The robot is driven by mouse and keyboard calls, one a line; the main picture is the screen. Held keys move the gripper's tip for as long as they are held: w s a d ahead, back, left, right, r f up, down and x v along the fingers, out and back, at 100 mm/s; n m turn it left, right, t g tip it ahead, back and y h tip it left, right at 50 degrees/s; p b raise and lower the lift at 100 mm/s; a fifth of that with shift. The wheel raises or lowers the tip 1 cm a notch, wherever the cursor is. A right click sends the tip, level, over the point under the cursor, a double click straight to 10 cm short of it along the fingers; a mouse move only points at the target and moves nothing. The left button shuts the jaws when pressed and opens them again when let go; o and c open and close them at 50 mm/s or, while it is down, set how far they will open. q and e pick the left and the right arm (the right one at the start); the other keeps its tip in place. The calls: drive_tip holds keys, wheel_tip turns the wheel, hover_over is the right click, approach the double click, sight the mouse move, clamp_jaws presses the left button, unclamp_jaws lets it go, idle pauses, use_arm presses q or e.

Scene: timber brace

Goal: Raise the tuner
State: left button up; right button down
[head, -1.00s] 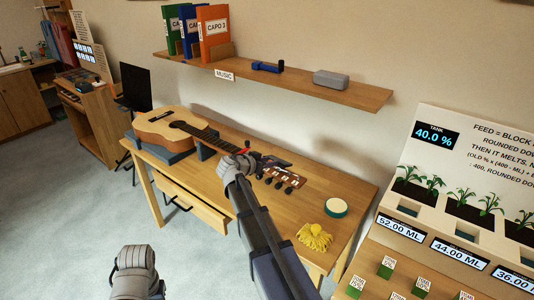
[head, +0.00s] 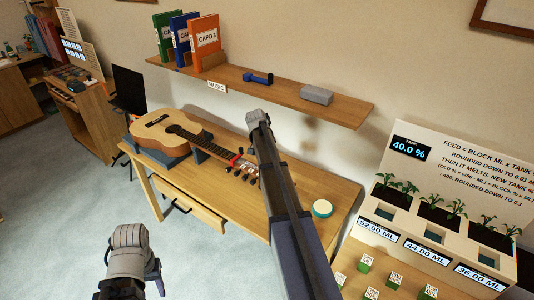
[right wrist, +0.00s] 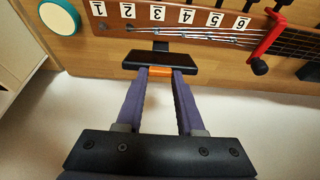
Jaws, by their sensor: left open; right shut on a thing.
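The tuner (right wrist: 150,60), a flat black device with an orange strip, is between the fingertips of my right gripper (right wrist: 161,74), which is shut on it. It is beside the row of number labels at the guitar's head; I cannot tell whether it touches the headstock. The guitar (head: 157,130) lies on the workbench with its neck pointing right. A red capo (right wrist: 268,38) is on the neck. In the head view my right arm hides the right fingers and the tuner. My left gripper (head: 130,270) is open and empty at the lower left, away from the bench.
A plant display (head: 440,190) stands at the right.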

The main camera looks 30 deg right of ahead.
drive_tip(key=shift+w+d+r, duration=0.1)
drive_tip(key=shift+w+d, duration=0.1)
drive_tip(key=shift+d, duration=0.2)
drive_tip(key=shift+w+d, duration=0.1)
drive_tip(key=shift+d, duration=0.05)
drive_tip(key=c, duration=0.5)
unclamp_jaws()
drive_tip(key=shift+r, duration=0.1)
drive_tip(key=p+v, duration=0.7)
drive_tip(key=shift+a+r, duration=0.2)
drive_tip(key=shift+r, duration=0.1)
